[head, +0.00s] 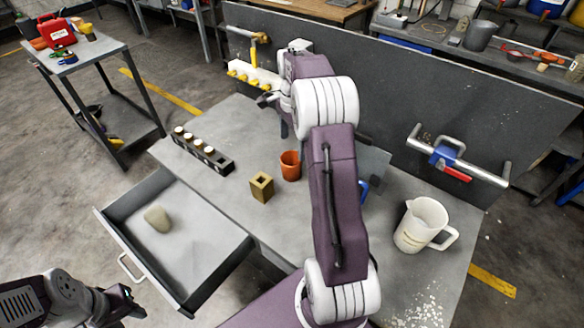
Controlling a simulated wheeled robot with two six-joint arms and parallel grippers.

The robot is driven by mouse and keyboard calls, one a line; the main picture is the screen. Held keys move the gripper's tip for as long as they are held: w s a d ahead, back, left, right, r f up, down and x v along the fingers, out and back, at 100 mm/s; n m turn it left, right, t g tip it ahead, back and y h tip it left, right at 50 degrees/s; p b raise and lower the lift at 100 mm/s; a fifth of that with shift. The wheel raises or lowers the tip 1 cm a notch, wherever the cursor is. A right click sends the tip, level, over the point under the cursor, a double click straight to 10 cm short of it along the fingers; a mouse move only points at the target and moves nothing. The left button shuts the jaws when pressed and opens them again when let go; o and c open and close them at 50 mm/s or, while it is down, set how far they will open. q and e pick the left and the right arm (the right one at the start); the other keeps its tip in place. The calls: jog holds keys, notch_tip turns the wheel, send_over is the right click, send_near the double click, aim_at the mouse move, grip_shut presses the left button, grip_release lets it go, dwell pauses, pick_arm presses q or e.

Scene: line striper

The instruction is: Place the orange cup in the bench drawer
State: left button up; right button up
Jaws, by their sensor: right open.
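The orange cup (290,166) stands upright on the grey bench top (240,120), right of a brass-coloured block. The bench drawer (228,272) is pulled out at the lower left, with a beige rounded object (157,219) inside it. My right gripper (268,99) is open, beyond the cup near the back of the bench and apart from the cup. The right arm's links partly hide it and the bench behind. My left gripper (128,304) is at the lower left, near the drawer's front; its fingers are too unclear to judge.
The brass block (261,187) with a square hole stands close to the cup. A dark rack (203,152) with several capped pieces lies further left. A white jug (423,225) stands at the right. A dark back panel (390,90) carries a pipe with a blue clamp (444,155).

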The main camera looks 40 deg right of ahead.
aim_at(291, 163)
jog(key=f, duration=0.4)
jog(key=shift+a, duration=0.2)
jog(key=f, duration=0.4)
jog(key=shift+s+a+f+b, duration=0.1)
jog(key=shift+s+a+b, duration=0.1)
jog(key=shift+b, duration=0.1)
jog(key=shift+w+f, duration=0.15)
jog(key=shift+f, duration=0.2)
jog(key=c, duration=1.6)
notch_tip(291, 163, up, 10)
jog(key=shift+d+r+p, duration=0.1)
jog(key=shift+p, duration=0.4)
